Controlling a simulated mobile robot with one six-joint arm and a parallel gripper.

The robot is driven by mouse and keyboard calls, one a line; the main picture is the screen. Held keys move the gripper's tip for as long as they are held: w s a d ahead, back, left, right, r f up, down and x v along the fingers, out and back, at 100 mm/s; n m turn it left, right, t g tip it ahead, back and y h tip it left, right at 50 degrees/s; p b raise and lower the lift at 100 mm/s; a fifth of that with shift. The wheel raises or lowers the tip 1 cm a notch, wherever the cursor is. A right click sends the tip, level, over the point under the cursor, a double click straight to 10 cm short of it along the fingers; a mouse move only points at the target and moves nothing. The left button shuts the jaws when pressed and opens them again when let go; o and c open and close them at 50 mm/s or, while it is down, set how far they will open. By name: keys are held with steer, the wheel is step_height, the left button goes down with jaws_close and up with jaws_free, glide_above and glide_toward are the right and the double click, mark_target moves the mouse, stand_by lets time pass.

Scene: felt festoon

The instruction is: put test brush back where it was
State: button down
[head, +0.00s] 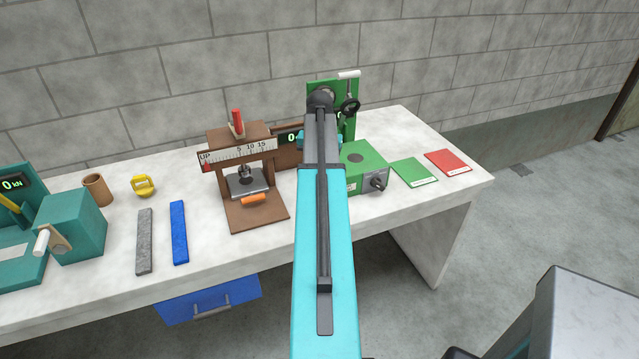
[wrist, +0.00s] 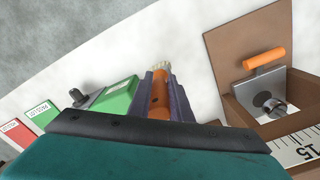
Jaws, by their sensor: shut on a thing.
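The test brush (wrist: 159,98) has an orange handle and pale bristles, which point toward the top of the wrist view. My gripper (wrist: 159,80) is shut on its handle, with a dark finger on each side. The brush appears to be above the white bench, but its height is hard to tell. In the head view my arm covers the gripper and the brush.
A brown press (head: 265,212) with a scale and an orange cylinder (head: 253,199) stands left of my arm. A green device (head: 366,166), green card (head: 413,172) and red card (head: 448,162) lie to the right. Grey (head: 144,240) and blue (head: 179,232) bars lie left.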

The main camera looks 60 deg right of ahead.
steer(key=shift+w+d, duration=0.25)
steer(key=shift+d, duration=0.25)
steer(key=shift+a+f+b, duration=0.1)
steer(key=shift+f+b, duration=1.3)
steer(key=shift+f, duration=0.45)
steer(key=c, duration=1.6)
jaws_free()
steer(key=shift+r+p, duration=3.8)
steer(key=shift+r, duration=2.25)
